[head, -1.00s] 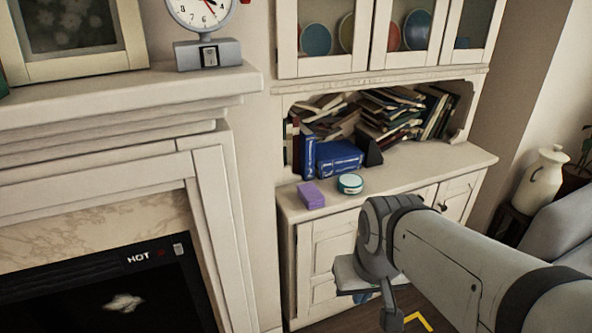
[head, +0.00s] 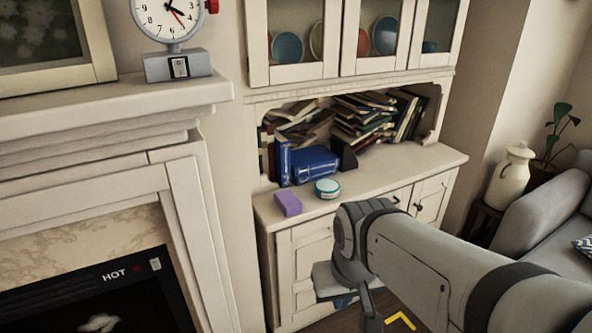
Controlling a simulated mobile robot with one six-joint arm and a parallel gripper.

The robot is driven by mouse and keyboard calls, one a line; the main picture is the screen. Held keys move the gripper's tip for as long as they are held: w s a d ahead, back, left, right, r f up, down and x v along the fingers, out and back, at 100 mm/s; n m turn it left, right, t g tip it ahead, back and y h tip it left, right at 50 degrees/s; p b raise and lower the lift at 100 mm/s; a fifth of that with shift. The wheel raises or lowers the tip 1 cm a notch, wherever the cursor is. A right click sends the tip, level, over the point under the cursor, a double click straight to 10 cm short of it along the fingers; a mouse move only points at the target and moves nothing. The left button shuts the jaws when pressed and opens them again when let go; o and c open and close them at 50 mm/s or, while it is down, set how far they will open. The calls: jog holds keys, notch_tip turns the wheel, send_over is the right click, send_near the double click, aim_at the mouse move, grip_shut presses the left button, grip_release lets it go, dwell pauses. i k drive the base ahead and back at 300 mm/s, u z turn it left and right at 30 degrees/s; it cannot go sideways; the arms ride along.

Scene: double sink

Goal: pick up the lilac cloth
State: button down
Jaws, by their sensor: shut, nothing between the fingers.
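The lilac cloth (head: 288,204) looks like a small folded block. It lies on the cabinet's countertop near its left front edge, just left of a round teal-and-white tin. Nothing covers it and nothing touches it from above. My arm comes in from the lower right, and its bend is to the right of and below the cloth in the picture. I cannot make out the fingers of my gripper in this view.
The round tin (head: 327,188) sits close to the cloth. Blue books (head: 315,163) and piled books (head: 362,122) stand behind on the countertop (head: 400,172). A fireplace mantel (head: 110,115) with a clock (head: 172,25) juts out at left. An armchair (head: 535,225) is at right.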

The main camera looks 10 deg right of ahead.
aim_at(287, 202)
jog(key=u, duration=0.05)
jog(key=i, duration=1.15)
jog(key=z, duration=0.1)
